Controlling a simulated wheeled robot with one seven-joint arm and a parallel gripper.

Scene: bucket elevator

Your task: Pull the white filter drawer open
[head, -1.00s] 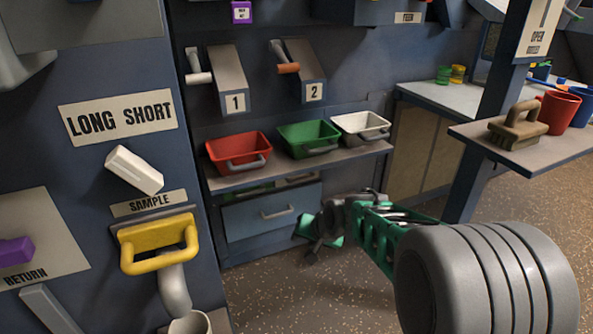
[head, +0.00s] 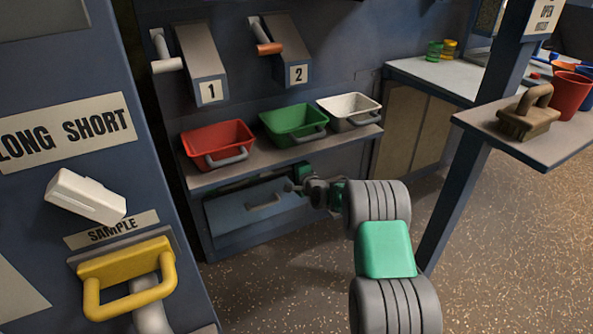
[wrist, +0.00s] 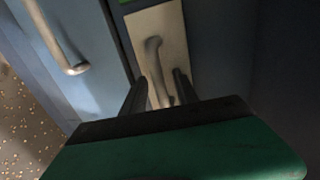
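The white filter drawer (wrist: 173,42) shows in the wrist view as a pale front panel with a grey bar handle (wrist: 154,62). In the head view my arm and the shelf hide most of it. My gripper (wrist: 160,88) is open, with its two dark fingers pointing at the panel. The handle's near end lies between the fingertips, with a gap visible on each side. I cannot tell whether the fingers reach past the bar. In the head view my gripper (head: 297,181) is under the shelf, at the white drawer's place. The drawer looks shut.
The shelf (head: 335,148) above holds red (head: 217,140), green (head: 294,122) and white (head: 349,108) bins. A post (head: 455,205) stands right of my arm.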

